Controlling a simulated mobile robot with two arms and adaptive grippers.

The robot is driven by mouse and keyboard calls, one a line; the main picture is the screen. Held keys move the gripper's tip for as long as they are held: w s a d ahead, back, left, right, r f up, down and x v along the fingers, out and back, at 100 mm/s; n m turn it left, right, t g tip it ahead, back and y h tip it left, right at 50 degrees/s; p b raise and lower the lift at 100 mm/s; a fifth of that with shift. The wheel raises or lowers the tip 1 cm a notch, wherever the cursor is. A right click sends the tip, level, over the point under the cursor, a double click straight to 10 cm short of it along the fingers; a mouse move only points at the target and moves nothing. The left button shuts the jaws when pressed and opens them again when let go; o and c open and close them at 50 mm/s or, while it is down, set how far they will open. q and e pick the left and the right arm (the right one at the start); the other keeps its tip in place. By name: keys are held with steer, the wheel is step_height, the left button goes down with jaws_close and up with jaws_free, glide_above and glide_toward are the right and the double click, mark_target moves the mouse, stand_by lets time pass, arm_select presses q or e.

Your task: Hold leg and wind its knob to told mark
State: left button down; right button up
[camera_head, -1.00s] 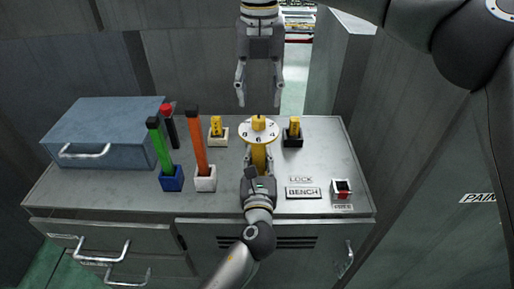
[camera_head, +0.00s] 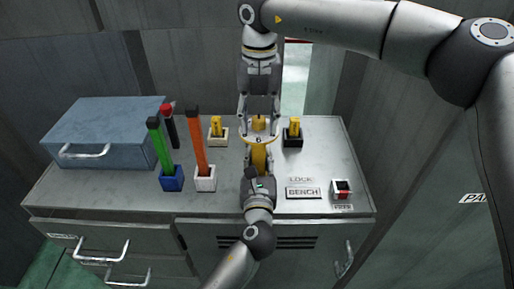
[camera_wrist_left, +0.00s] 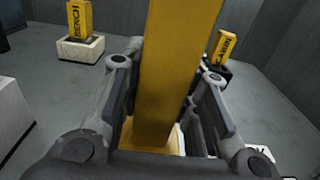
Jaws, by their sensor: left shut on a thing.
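The yellow leg (camera_head: 259,158) stands upright on the bench top, and it also fills the middle of the left wrist view (camera_wrist_left: 168,75). My left gripper (camera_head: 258,174) is shut on it from the front, a finger on each side. On top are a white numbered dial (camera_head: 258,139) and a yellow knob (camera_head: 258,123). My right gripper (camera_head: 259,138) comes down from above, its fingers apart on either side of the knob. I cannot tell whether they touch it. The fingers hide most of the dial; a 6 shows at its front.
A yellow BENCH block (camera_wrist_left: 80,20) and a yellow CABIN block (camera_wrist_left: 223,47) stand behind the leg. Green (camera_head: 159,145) and orange (camera_head: 197,140) bars stand left. A blue-grey box (camera_head: 105,130) is far left. LOCK and BENCH plates (camera_head: 303,193) and a small switch box (camera_head: 341,189) lie right.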

steer(key=c, duration=0.6)
steer(key=shift+o, duration=0.2)
steer(key=m, duration=0.7)
steer(key=shift+m, duration=0.4)
steer(key=m, duration=0.4)
steer(key=shift+f, duration=0.1)
steer(key=m, duration=0.4)
steer(key=o, duration=0.8)
